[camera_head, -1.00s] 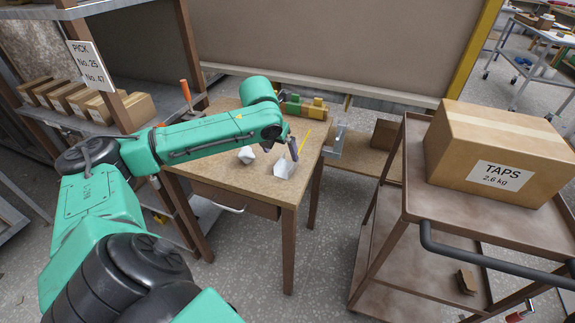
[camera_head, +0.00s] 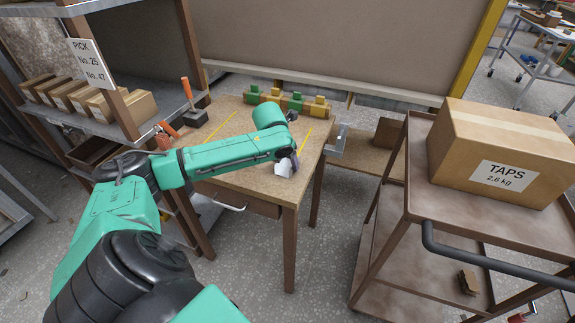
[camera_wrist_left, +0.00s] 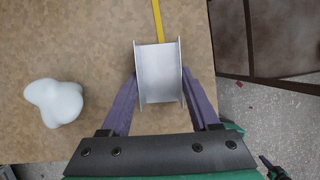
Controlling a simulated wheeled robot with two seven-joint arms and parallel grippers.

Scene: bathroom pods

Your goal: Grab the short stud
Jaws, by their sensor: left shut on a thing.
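The short stud is a pale grey metal channel with raised side flanges. In the left wrist view the stud (camera_wrist_left: 158,75) lies between the two purple fingers of my left gripper (camera_wrist_left: 159,92), which is shut on its sides. In the head view the stud (camera_head: 283,169) shows as a light piece near the front right of the wooden table, partly hidden by my left gripper (camera_head: 291,165). I cannot tell whether the stud touches the tabletop.
A white rounded lump (camera_wrist_left: 55,102) lies left of the stud on the table (camera_head: 225,189). Yellow strips mark the tabletop. Green and yellow blocks (camera_head: 290,102) line its back edge. A cart with a TAPS box (camera_head: 495,150) stands right; shelves with cartons (camera_head: 120,105) stand left.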

